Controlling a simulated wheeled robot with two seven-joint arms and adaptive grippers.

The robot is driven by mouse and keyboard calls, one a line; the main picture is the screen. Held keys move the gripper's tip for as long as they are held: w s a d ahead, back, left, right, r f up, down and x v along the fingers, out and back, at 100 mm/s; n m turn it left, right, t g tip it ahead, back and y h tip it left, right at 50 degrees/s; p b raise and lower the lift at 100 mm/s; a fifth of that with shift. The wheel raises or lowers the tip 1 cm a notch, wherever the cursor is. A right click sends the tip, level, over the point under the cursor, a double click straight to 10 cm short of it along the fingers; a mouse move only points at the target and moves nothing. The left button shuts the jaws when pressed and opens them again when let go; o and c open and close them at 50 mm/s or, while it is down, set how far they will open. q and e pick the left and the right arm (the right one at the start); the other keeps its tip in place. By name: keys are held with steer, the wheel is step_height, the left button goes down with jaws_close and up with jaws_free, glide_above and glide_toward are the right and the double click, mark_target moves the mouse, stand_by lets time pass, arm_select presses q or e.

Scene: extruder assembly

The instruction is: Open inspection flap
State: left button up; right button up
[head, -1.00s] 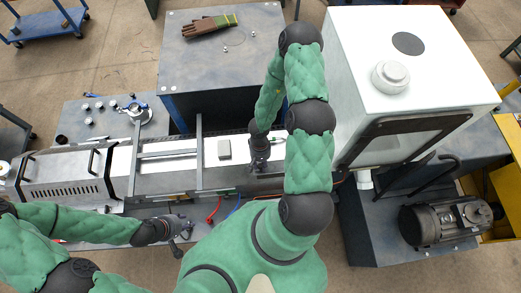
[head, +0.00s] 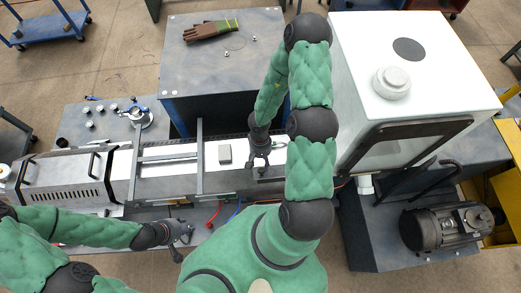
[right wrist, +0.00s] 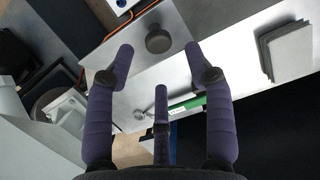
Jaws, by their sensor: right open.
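A grey plate with a dark round knob (right wrist: 158,40) shows at the upper middle of the right wrist view; it looks like the inspection flap (right wrist: 118,43) and appears to lie flat, though its edges are partly covered by my fingers. My right gripper (head: 260,160) is over the right part of the long machine bed in the head view. In the right wrist view its fingers (right wrist: 160,70) are spread and empty, with the knob beyond the tips and apart from them. My left gripper (head: 180,232) hangs by the bed's front edge, too small to read.
A white hopper housing (head: 400,60) stands close on the right. Gloves (head: 210,31) lie on the cabinet behind.

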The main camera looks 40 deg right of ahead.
steer(key=v, duration=0.7)
stand_by(0.6)
